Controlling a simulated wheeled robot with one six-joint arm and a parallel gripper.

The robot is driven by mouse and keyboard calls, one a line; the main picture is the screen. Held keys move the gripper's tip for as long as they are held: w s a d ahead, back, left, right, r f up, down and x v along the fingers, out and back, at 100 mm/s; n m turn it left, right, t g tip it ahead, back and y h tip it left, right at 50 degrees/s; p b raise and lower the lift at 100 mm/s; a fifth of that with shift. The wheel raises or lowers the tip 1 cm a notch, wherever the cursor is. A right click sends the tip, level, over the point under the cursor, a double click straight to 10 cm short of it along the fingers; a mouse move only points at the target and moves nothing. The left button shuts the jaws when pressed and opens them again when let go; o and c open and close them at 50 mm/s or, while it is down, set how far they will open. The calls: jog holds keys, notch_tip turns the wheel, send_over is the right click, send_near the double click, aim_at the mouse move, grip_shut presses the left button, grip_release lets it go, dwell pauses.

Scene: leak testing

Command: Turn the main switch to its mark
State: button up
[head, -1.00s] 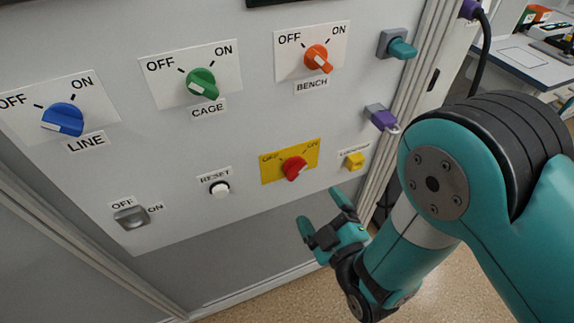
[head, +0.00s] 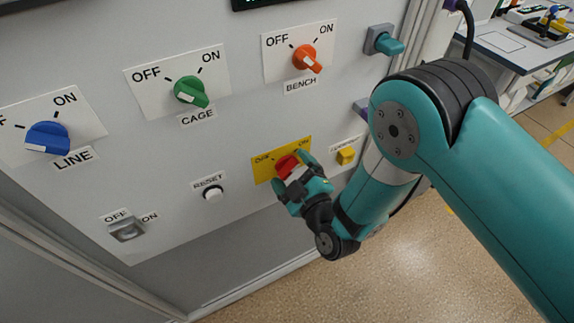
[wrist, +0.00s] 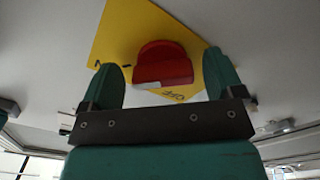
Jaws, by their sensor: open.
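The main switch is a red rotary knob (head: 287,164) on a yellow plate (head: 265,172) low on the panel, with OFF and ON lettering at the plate's upper corners. In the head view my gripper (head: 299,180) is in front of the knob and hides part of it. In the wrist view the red knob (wrist: 162,65) sits between the two teal fingers of my gripper (wrist: 168,80), with gaps at both sides. The yellow plate (wrist: 118,35) shows behind it. My gripper is open. The knob's pointer is hard to make out.
Above are the blue LINE (head: 48,138), green CAGE (head: 191,92) and orange BENCH (head: 307,58) knobs. A grey OFF/ON rocker (head: 127,230) is at lower left.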

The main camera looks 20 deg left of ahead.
jog(key=shift+a, duration=0.1)
jog(key=shift+s, duration=0.1)
jog(key=shift+c, duration=0.7)
jog(key=c, duration=1)
jog(key=n+p, duration=0.1)
jog(key=n, duration=0.2)
jog(key=shift+r+n+p, duration=0.1)
jog(key=shift+n+p, duration=0.2)
jog(key=shift+f+n, duration=0.2)
jog(key=shift+n, duration=1.1)
jog(key=shift+r+n+p, duration=0.1)
jog(key=shift+n+p, duration=0.4)
jog(key=shift+n, duration=0.4)
jog(key=n, duration=0.4)
